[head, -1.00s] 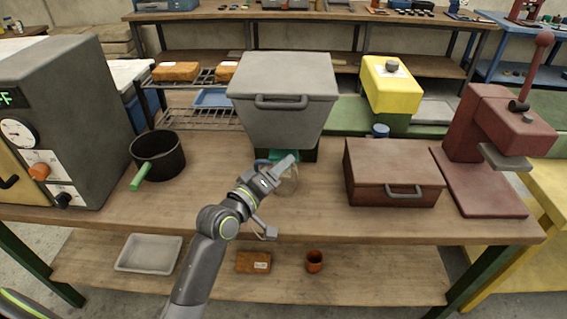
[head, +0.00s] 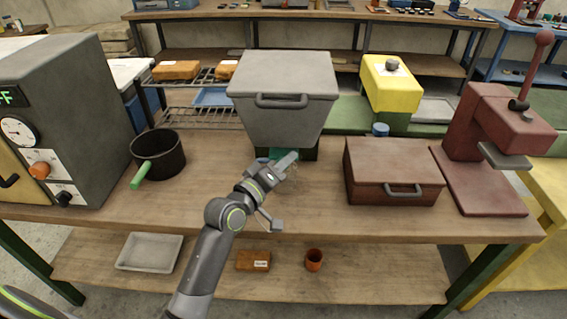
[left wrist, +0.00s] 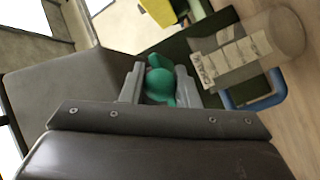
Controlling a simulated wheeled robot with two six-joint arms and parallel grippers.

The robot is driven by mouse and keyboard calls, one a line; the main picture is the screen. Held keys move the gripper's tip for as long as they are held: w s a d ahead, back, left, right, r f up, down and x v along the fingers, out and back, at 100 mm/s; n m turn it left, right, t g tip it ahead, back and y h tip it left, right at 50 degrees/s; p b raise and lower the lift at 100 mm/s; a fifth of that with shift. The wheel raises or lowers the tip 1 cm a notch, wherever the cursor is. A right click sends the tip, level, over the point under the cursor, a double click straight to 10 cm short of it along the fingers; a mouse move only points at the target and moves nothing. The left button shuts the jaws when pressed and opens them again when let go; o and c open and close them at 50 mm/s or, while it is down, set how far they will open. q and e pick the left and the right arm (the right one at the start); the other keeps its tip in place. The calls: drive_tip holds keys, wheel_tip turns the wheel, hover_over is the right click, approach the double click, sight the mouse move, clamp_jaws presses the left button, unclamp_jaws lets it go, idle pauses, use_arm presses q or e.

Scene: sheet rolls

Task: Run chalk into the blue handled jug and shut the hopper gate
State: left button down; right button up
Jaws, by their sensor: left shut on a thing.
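The grey hopper (head: 283,92) stands at the back of the bench; its dark sloping side fills the left of the left wrist view. My left gripper (head: 287,160) is below the hopper's front. In the left wrist view its fingers (left wrist: 160,88) are shut on a green knob (left wrist: 160,80), seemingly the hopper gate's handle; teal also shows under the hopper (head: 285,152). The clear jug (left wrist: 285,35), with a marked label and a blue handle (left wrist: 255,97), is beside the gripper. In the head view my gripper mostly hides it. Its fill and the gate's position are unclear. My right gripper is not visible.
A black pot (head: 158,157) with a green handle stands left of the hopper, beside a grey machine (head: 75,115). A brown lidded box (head: 393,172) and a red press (head: 490,150) stand to the right. The bench front between pot and box is mostly clear.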

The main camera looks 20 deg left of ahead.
use_arm(q)
drive_tip(key=shift+s+d+p, duration=0.2)
drive_tip(key=shift+s+d, duration=0.05)
drive_tip(key=shift+s, duration=0.5)
drive_tip(key=shift+s+d+p, duration=0.2)
drive_tip(key=shift+s, duration=0.55)
drive_tip(key=c, duration=1.1)
unclamp_jaws()
drive_tip(key=b+v, duration=0.2)
drive_tip(key=v, duration=1.5)
drive_tip(key=shift+s, duration=0.15)
